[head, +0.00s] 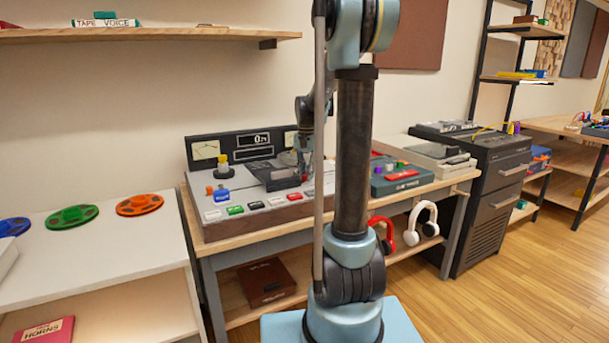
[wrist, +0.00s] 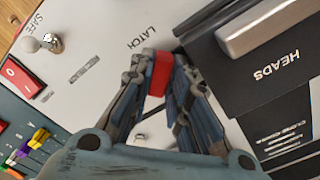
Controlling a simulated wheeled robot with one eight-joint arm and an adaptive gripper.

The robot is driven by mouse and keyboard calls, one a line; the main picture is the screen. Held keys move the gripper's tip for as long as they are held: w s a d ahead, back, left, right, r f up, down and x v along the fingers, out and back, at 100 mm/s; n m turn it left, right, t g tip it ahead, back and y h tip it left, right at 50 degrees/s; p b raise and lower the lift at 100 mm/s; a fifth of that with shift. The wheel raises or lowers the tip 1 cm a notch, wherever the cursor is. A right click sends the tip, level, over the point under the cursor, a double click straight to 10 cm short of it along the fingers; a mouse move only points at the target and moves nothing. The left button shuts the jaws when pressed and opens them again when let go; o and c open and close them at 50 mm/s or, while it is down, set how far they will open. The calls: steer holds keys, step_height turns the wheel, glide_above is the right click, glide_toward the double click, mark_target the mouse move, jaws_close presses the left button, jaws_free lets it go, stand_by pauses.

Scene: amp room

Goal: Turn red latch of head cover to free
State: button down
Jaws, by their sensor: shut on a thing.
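In the wrist view the red latch (wrist: 158,74) is a small upright red block beside the printed word LATCH. My gripper (wrist: 160,64) has its two fingers on either side of it, shut on it. The dark head cover (wrist: 232,82), with HEADS printed near it and a grey bar on top, lies just right of the latch.
A silver toggle (wrist: 53,42) by the word SAFE and a red rocker switch (wrist: 22,76) are left of the latch. A teal box (head: 402,180) stands right of the machine. Red headphones (head: 383,236) and white headphones (head: 421,224) hang at the bench front.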

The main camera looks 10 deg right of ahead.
steer(key=n, duration=0.4)
steer(key=shift+d+n, duration=0.25)
steer(key=shift+n, duration=0.05)
steer(key=shift+d+n, duration=0.15)
steer(key=shift+n, duration=1.15)
steer(key=shift+d+n, duration=0.1)
steer(key=shift+n, duration=1.2)
steer(key=c, duration=1.5)
jaws_free()
step_height(320, 180, up, 12)
steer(key=shift+f, duration=0.1)
